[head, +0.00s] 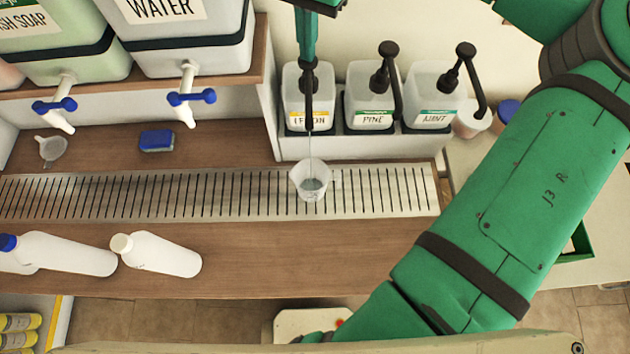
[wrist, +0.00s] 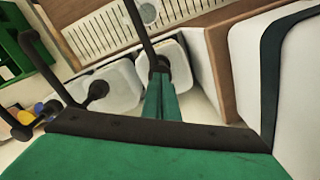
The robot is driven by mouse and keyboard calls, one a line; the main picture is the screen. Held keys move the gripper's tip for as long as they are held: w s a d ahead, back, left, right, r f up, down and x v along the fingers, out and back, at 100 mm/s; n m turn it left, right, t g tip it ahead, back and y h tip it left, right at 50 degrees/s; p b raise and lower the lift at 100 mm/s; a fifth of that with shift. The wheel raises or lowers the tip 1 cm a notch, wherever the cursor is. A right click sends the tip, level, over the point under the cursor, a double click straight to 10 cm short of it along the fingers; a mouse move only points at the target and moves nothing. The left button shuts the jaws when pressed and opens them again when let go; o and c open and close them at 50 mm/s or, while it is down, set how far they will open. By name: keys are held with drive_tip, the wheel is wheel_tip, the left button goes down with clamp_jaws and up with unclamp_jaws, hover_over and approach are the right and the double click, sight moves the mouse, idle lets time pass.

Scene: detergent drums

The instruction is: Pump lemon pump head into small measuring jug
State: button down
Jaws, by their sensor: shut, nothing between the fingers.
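The lemon bottle (head: 295,80) stands at the left end of the pump row, its label partly hidden by its black spout. My gripper (head: 308,62) is shut and empty, pointing down with its fingertips at the top of the black lemon pump head (head: 309,84); they appear to touch. The pump head sits low on its bottle. A thin stream runs from the spout into the small measuring jug (head: 312,189), which stands upright on the drip grate below and holds some liquid. In the wrist view, my fingers (wrist: 160,78) hide part of the pump; the jug (wrist: 148,13) shows beyond.
Pine (head: 372,100) and mint (head: 433,98) pump bottles stand close on the right. Water (head: 188,40) and soap drums with blue taps are at upper left. A funnel (head: 52,150), a blue sponge (head: 157,140) and white bottles (head: 160,254) lie around the slotted grate (head: 220,195).

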drive_tip(key=shift+f, duration=0.55)
drive_tip(key=shift+r, duration=2.65)
drive_tip(key=shift+w, duration=0.1)
drive_tip(key=shift+d, duration=0.15)
